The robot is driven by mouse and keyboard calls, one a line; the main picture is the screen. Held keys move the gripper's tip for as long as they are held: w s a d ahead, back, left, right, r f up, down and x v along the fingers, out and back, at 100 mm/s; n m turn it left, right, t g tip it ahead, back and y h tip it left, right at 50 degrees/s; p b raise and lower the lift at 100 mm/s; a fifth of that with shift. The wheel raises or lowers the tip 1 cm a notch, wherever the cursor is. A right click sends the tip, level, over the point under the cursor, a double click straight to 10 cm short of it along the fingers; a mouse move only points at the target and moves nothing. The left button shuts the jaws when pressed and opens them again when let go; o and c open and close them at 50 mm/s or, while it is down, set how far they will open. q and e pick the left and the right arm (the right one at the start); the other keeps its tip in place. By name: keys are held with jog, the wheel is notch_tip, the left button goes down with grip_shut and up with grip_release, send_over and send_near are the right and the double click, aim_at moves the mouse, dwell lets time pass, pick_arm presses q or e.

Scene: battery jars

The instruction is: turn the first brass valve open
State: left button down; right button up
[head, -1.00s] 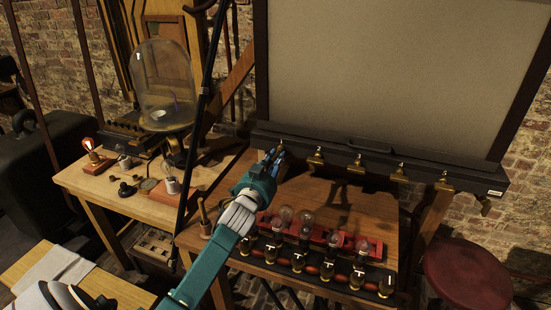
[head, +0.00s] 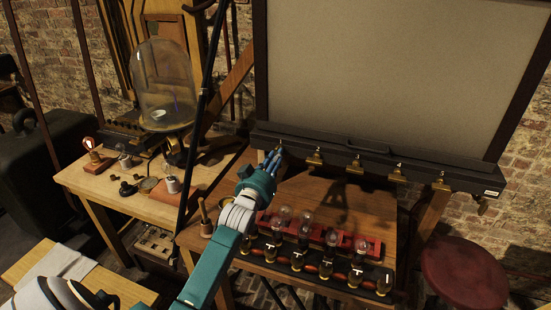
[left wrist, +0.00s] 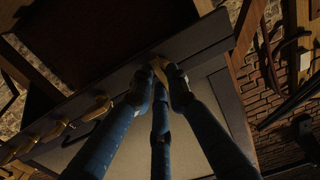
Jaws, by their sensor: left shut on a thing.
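Several brass valves hang in a row along the dark bar under the pale board. The first brass valve, at the left end, is mostly hidden behind my fingers in the head view; in the left wrist view its brass (left wrist: 173,74) shows between the fingertips. My left gripper (head: 273,158) reaches up to it and is shut on it; the blue fingers also show in the left wrist view (left wrist: 161,88). The second valve (head: 315,158), third valve (head: 356,166) and fourth valve (head: 398,175) are clear of the gripper. My right gripper is out of view.
Below my arm, a wooden table (head: 340,205) carries a row of glass bulbs (head: 306,220) and a dark rack (head: 325,270). A glass dome (head: 165,85) stands at the left. A red stool (head: 465,275) is at the right. A thin dark pole rises just left of my arm.

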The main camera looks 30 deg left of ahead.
pick_arm(q)
jog(key=shift+f, duration=0.1)
jog(key=c, duration=1.7)
grip_release()
jog(key=v, duration=1.2)
